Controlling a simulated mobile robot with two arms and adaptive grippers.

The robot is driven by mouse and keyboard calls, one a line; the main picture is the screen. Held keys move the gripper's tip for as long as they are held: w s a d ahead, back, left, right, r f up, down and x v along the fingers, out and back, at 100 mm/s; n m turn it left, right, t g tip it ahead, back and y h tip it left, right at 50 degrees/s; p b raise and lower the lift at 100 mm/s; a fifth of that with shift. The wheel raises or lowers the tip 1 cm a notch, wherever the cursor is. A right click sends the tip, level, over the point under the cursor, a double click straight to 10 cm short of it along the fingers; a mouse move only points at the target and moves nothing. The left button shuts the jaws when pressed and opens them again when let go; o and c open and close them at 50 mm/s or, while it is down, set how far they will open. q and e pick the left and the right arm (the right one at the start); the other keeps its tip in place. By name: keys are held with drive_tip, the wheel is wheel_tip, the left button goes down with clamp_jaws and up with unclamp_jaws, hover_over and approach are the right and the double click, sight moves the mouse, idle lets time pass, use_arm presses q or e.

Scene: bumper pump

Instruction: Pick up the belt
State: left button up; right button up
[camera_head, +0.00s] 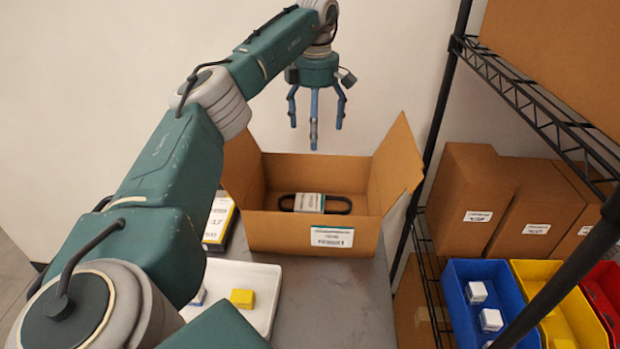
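The belt (339,205) is a black loop with a white paper sleeve around its middle. It lies inside an open cardboard box (290,234) on the grey table. My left gripper (314,125) hangs above the back of the box, its blue fingers pointing down, spread apart and empty. It is clear of the belt. My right gripper is not in view.
The box flaps (398,165) stand up and out at the sides. A white tray (262,275) with a yellow block (242,298) sits front left. A black wire shelf (530,105) with cartons and coloured bins (462,268) stands at right. The table front (335,310) is bare.

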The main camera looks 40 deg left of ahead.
use_arm(q)
wheel_tip(320, 180, down, 7)
drive_tip(key=b, duration=0.5)
drive_tip(key=p, duration=0.1)
hover_over(315, 198)
wheel_tip(315, 198, down, 10)
drive_tip(key=shift+f, duration=0.1)
drive_tip(key=shift+f+p, duration=0.45)
drive_tip(key=shift+f, duration=2.15)
drive_tip(key=shift+r, duration=0.1)
drive_tip(key=c, duration=1.1)
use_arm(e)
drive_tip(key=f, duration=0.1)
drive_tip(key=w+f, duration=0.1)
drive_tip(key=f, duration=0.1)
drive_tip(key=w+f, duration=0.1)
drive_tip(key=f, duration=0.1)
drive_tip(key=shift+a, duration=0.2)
